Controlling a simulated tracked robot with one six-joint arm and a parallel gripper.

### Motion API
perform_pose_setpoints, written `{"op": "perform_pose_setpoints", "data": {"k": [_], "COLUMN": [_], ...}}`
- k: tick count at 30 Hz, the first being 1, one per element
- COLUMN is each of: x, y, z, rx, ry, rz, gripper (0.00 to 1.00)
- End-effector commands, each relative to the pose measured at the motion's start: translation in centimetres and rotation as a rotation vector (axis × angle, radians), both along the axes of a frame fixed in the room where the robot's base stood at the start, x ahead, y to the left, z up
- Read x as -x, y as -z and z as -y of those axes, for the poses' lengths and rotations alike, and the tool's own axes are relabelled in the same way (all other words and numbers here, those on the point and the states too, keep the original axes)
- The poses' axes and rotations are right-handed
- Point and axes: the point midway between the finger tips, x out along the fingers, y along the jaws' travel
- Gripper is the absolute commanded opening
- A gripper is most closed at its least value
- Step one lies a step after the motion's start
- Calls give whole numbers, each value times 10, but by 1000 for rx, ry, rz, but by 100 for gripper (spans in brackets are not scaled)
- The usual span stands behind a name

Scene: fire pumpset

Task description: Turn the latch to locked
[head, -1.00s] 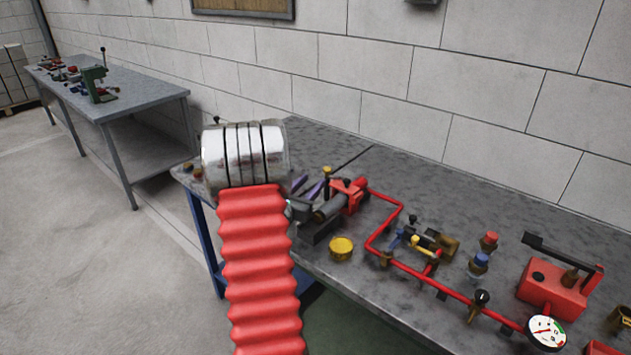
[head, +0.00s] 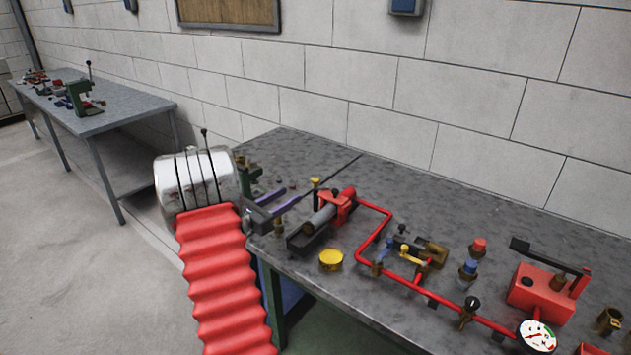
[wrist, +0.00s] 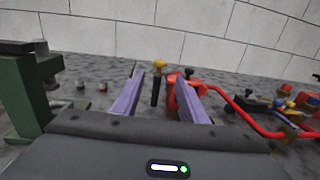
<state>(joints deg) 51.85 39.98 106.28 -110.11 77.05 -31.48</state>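My gripper (head: 284,200) is open, with its two purple fingers apart and nothing held. It is over the bench, left of a grey cylinder in a red clamp-like head (head: 340,206). In the wrist view my gripper (wrist: 160,92) points at a dark post with a yellow top (wrist: 158,82), seen between the fingers and beyond them; the right finger overlaps the red head (wrist: 180,92). Which part is the latch I cannot tell. Candidates are a black-knobbed fitting (head: 471,304) on the red pipe and a black lever (head: 549,256) on the red box (head: 540,290).
The grey bench (head: 420,195) carries a red pipe (head: 372,238), yellow-handled valve (head: 411,253), gauge (head: 537,335) and yellow cup (head: 331,260). A green stand (wrist: 28,100) is close on the left in the wrist view. The bench back is mostly clear, before a block wall.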

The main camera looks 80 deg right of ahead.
Motion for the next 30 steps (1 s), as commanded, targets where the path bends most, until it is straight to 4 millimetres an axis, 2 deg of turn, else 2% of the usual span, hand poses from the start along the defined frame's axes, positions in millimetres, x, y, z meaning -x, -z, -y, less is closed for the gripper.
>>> {"op": "perform_pose_setpoints", "data": {"k": [8,30], "x": [6,57], "y": [0,0], "z": [10,106], "rx": [0,1], "ry": [2,1], "rz": [1,0], "gripper": [40,40]}}
